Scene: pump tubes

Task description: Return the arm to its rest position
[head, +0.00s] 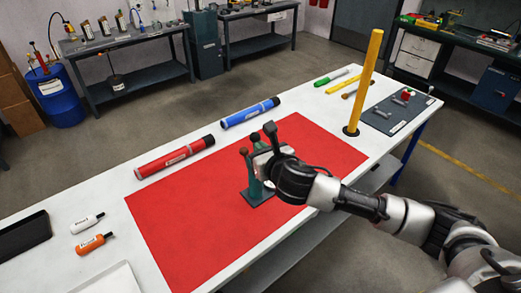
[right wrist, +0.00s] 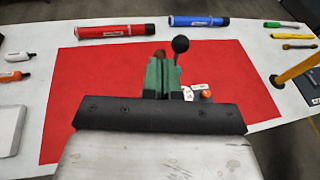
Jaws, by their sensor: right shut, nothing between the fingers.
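My right arm reaches in from the right in the head view. Its gripper (head: 263,160) is over the red mat (head: 180,215) and is shut with nothing between the fingers. A small green pump stand (head: 256,191) stands upright on the mat, directly beside and partly behind the gripper, which hides some of it. I cannot tell whether they touch. In the right wrist view the stand (right wrist: 153,78) shows beyond the dark gripper edge, with a black ball-topped lever (right wrist: 180,45). My left gripper is not in view.
A red tube (head: 175,157) and a blue tube (head: 250,113) lie behind the mat. A yellow tube (head: 366,80) stands upright at the right, beside a grey board (head: 395,113). White (head: 87,222) and orange (head: 93,243) bottles lie at the left, near a black tray (head: 24,236).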

